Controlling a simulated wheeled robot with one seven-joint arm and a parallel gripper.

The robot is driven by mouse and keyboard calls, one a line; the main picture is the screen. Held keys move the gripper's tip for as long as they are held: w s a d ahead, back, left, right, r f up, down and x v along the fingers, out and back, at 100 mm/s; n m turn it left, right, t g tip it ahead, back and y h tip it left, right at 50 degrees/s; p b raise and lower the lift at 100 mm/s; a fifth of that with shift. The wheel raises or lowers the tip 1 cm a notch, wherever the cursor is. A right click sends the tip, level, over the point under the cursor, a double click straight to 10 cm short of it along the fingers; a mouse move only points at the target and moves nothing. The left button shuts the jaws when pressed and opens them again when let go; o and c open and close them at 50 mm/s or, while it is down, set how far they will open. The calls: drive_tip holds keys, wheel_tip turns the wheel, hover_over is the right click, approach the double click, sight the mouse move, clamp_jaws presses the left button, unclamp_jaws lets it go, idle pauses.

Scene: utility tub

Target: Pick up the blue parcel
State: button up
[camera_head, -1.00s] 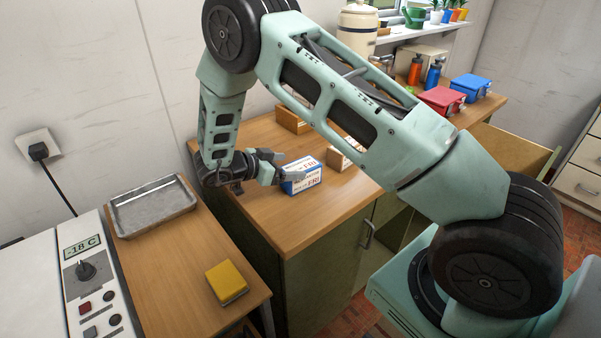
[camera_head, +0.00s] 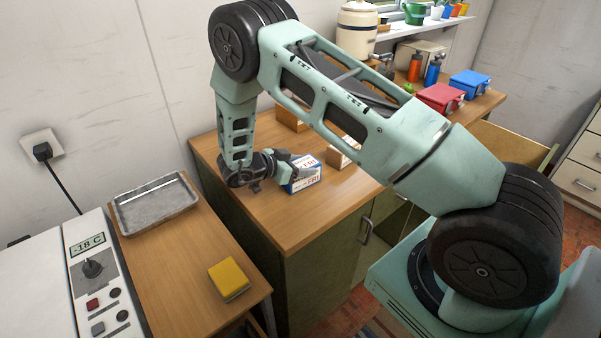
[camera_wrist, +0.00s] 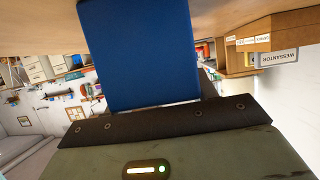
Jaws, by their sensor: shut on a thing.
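The blue parcel (camera_head: 304,177) is a small box with blue sides and a white label reading FRI. It is on or just above the wooden counter in the head view; a gap beneath it cannot be made out. My gripper (camera_head: 296,168) reaches it low from the left and is shut on it. In the wrist view the parcel's plain blue face (camera_wrist: 140,55) fills the upper middle, close in front of my gripper. The far side of the parcel and part of my fingers are hidden.
Wooden boxes (camera_head: 343,158) with labels stand behind the parcel. A red box (camera_head: 440,97) and a blue box (camera_head: 470,83) are further right. A metal tray (camera_head: 155,205) and a yellow block (camera_head: 229,279) lie on the left table. The counter's front is clear.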

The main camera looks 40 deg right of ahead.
sight(301, 164)
drive_tip(key=shift+r, duration=0.1)
wheel_tip(301, 164, up, 10)
drive_tip(key=b, duration=0.2)
drive_tip(key=shift+b, duration=0.3)
